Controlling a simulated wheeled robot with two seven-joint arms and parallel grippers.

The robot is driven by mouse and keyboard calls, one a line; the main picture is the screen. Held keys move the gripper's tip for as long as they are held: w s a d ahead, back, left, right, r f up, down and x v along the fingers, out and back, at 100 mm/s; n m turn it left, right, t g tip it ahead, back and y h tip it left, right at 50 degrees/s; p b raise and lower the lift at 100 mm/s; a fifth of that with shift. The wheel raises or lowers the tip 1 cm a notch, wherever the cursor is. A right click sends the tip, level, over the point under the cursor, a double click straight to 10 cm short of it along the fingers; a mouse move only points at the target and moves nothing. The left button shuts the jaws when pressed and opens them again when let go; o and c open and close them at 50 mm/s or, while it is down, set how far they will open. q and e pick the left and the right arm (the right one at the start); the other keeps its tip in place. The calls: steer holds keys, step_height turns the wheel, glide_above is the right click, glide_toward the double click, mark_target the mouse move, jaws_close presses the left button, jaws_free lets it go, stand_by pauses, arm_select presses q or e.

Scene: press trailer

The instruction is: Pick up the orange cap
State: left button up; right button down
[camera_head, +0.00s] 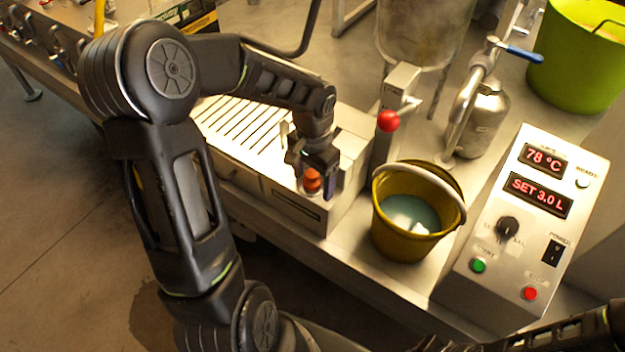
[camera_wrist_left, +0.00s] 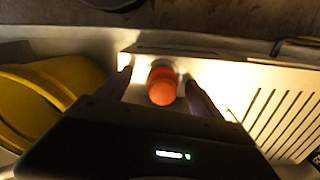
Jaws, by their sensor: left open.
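The orange cap (camera_head: 312,180) stands on the metal housing at the front edge of the bench, beside the slotted drain surface. My left gripper (camera_head: 316,176) is over it, pointing down, with its fingers on either side. In the left wrist view the orange cap (camera_wrist_left: 162,84) shows between the two open fingertips of the left gripper (camera_wrist_left: 158,78), with a visible gap on each side. A pale ring or base shows behind the cap. The head view partly hides the cap behind a finger. My right gripper is not clearly visible.
A yellow bucket (camera_head: 392,240) with bluish liquid stands just right of the gripper. A red ball-topped lever (camera_head: 388,121) rises behind it. A control box (camera_head: 490,262) with red displays is at the right. A green tub (camera_head: 575,65) and a metal bottle (camera_head: 482,120) stand farther back.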

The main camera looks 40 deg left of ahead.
arm_select(q)
steer(key=shift+c, duration=0.3)
steer(key=c, duration=1.5)
